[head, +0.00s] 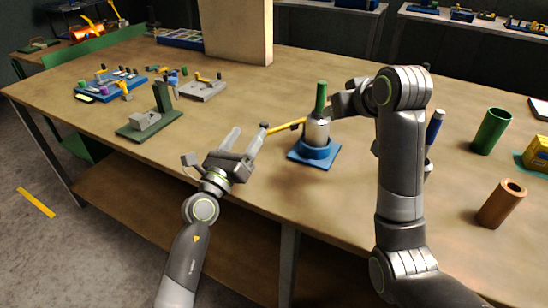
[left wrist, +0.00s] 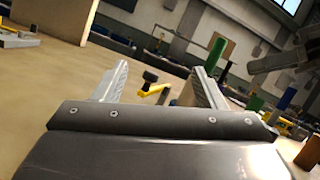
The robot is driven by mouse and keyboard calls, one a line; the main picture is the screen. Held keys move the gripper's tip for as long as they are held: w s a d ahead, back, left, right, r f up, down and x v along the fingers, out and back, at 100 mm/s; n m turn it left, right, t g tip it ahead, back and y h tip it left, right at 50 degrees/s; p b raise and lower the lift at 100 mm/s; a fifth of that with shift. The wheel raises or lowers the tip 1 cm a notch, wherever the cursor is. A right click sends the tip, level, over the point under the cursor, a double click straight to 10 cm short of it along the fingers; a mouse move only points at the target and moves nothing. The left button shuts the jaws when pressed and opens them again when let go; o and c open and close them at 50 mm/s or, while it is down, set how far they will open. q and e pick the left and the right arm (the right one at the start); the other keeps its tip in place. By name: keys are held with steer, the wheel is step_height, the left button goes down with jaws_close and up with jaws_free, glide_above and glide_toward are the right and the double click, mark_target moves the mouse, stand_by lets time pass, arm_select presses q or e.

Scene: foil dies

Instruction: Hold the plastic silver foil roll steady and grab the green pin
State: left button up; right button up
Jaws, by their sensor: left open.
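The silver foil roll (head: 317,131) stands upright on a blue square base (head: 299,155). The green pin (head: 321,97) sticks up from its top; a green upright also shows in the left wrist view (left wrist: 215,52). A yellow lever (head: 287,126) with a black knob (head: 264,125) reaches left from the roll. My left gripper (head: 246,134) is open and empty, left of the roll and near the lever's knob. My right gripper (head: 338,105) is beside the roll's upper right, close to the green pin. Its fingers are partly hidden, and contact is unclear.
A green cup (head: 491,131), a brown cylinder (head: 502,203) and a blue upright tool (head: 435,127) stand to the right. A green-based fixture (head: 150,128) and grey clamp (head: 203,88) lie left. A tan post (head: 238,30) rises at the back. The table front edge is near.

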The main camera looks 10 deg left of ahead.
mark_target(321, 129)
arm_select(q)
steer(key=d+f+m+g+h, duration=0.1)
steer(key=d+m, duration=0.1)
steer(key=d+m+g+h, duration=0.1)
steer(key=d+m+g, duration=0.1)
steer(key=s+d+f+m+g+h, duration=0.1)
steer(key=d+m+g, duration=0.1)
steer(key=shift+f, duration=0.3)
steer(key=shift+s+d+f+m+g+h, duration=0.25)
steer(key=shift+d+f+m+g+h, duration=0.2)
steer(key=shift+m, duration=0.25)
steer(key=shift+w+d, duration=0.1)
steer(key=shift+d, duration=0.05)
steer(key=x, duration=1.7)
steer(key=shift+d+f, duration=0.1)
steer(key=shift+f, duration=0.15)
steer(key=shift+c, duration=0.4)
steer(key=c, duration=0.8)
